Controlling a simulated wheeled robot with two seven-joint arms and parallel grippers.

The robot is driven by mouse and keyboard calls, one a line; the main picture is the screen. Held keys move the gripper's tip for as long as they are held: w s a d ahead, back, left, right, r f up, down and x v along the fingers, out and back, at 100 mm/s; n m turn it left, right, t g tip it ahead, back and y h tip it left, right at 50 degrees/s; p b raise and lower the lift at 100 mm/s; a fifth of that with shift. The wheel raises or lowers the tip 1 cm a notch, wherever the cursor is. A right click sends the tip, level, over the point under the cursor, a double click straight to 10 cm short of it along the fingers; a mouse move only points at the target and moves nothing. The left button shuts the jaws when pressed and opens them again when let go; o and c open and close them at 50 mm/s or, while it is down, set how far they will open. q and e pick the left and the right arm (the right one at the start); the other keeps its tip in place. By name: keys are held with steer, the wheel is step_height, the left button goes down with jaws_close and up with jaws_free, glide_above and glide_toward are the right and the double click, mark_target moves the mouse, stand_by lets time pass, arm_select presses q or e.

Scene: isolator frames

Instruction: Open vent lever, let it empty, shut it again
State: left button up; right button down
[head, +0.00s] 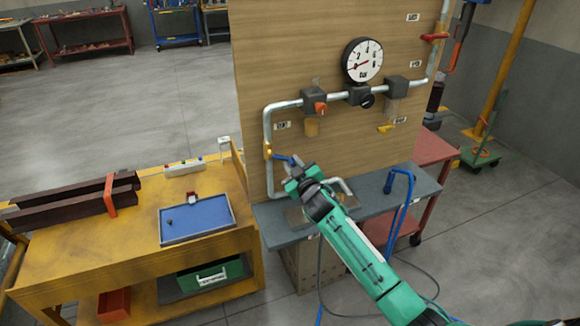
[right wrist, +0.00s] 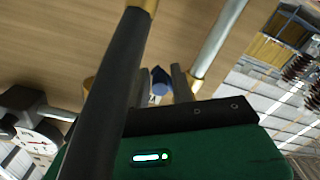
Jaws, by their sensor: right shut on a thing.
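A blue lever (head: 281,158) sticks out to the right from a brass valve (head: 267,151) on the left vertical pipe of the wooden panel. My right gripper (head: 294,166) is at this lever and shut on it. In the right wrist view the blue lever end (right wrist: 160,82) shows between the two dark fingers (right wrist: 163,88). I cannot read a vent label there. The round gauge (head: 363,60) on the panel has a red needle pointing to the lower left. My left gripper is not in view.
A red lever (head: 434,37), an orange knob (head: 320,108) and a yellow lever (head: 386,128) sit on the same pipework. A grey shelf (head: 375,199) with a blue hose (head: 402,205) lies below the panel. A yellow bench (head: 75,245) stands at the left.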

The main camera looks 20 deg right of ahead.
steer(key=shift+a+f+m+b, duration=0.2)
steer(key=shift+a+m+b, duration=0.15)
steer(key=shift+m, duration=0.65)
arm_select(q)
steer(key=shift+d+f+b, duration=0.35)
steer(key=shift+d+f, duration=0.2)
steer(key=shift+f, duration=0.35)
arm_select(e)
steer(key=shift+a+f+m, duration=0.35)
steer(key=shift+a+m, duration=0.5)
steer(key=shift+m, duration=0.9)
steer(key=shift+a+f+m, duration=0.3)
steer(key=shift+a+m, duration=0.5)
steer(key=shift+m, duration=0.9)
steer(key=shift+a+f+m, duration=0.35)
steer(key=shift+a+m, duration=0.5)
steer(key=shift+m, duration=0.9)
steer(key=c, duration=1.4)
jaws_free()
steer(key=shift+c, duration=0.2)
steer(key=shift+o, duration=0.4)
steer(key=shift+f, duration=0.2)
steer(key=shift+s, duration=0.1)
